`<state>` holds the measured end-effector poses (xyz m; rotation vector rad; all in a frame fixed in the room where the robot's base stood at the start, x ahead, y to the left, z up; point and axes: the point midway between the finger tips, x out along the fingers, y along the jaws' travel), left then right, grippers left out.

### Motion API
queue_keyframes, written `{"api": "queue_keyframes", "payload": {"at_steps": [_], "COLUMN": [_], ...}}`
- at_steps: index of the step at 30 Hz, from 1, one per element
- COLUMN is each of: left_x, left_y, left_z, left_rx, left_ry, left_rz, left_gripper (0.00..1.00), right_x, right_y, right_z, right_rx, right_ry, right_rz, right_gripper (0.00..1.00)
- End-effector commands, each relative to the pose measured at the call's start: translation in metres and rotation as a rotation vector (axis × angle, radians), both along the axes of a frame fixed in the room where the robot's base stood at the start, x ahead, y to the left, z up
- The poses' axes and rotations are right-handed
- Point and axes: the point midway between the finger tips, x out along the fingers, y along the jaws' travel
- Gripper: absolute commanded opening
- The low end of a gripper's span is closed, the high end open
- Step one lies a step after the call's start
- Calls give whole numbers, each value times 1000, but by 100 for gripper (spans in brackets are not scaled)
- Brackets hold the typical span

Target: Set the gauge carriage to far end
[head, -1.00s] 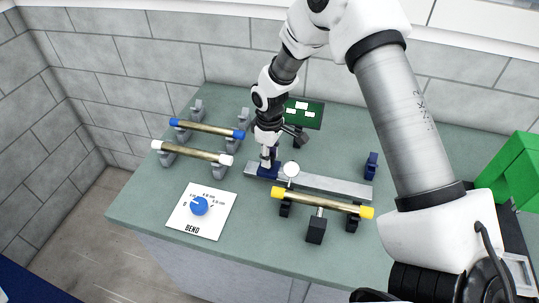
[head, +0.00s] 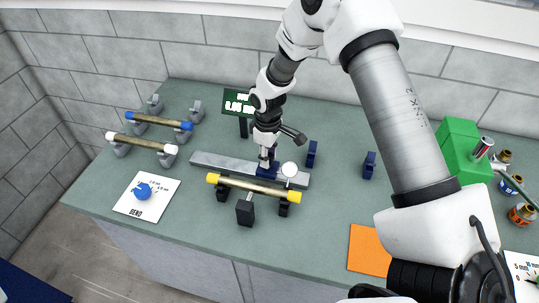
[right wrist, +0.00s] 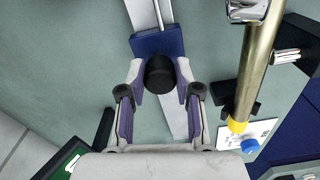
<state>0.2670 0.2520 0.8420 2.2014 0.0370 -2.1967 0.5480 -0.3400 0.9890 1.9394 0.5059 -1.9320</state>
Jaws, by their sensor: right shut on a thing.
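The gauge carriage (head: 265,172) is a dark blue block on a grey rail (head: 215,162), with a round white dial gauge (head: 289,169) at its right side. It sits toward the right part of the rail, with bare rail to its left. My right gripper (head: 267,156) comes down over it. In the right wrist view its fingers (right wrist: 160,76) are shut on a black knob (right wrist: 160,70) by the blue carriage (right wrist: 150,43). The rail (right wrist: 178,118) runs beneath. My left gripper is not in view.
A yellow-capped bar (head: 250,189) lies on supports just in front of the rail. Blue-capped (head: 160,122) and white-capped (head: 140,143) bars rest at left, near a blue dial (head: 142,191). A small display (head: 238,104) stands behind. Dark blue blocks (head: 311,154) stand right of the rail.

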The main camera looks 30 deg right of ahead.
Motion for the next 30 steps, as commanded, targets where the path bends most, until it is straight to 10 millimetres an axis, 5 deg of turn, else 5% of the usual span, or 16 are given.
{"api": "queue_keyframes", "payload": {"at_steps": [6, 7, 9, 20, 30], "left_x": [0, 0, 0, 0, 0], "left_y": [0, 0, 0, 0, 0], "left_z": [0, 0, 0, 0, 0], "left_rx": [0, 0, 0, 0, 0], "left_ry": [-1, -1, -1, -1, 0], "left_rz": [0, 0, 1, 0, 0], "left_gripper": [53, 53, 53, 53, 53], "right_x": [-2, -2, -2, 0, 1], "right_y": [0, 0, 0, 0, -1], "right_z": [-2, -2, -2, 4, 80], "right_rx": [0, 0, 0, 0, 1], "right_ry": [6, 6, 6, 1, -3], "right_rz": [0, 0, 0, 0, 0], "right_gripper": [0, 36, 58, 58, 58]}}
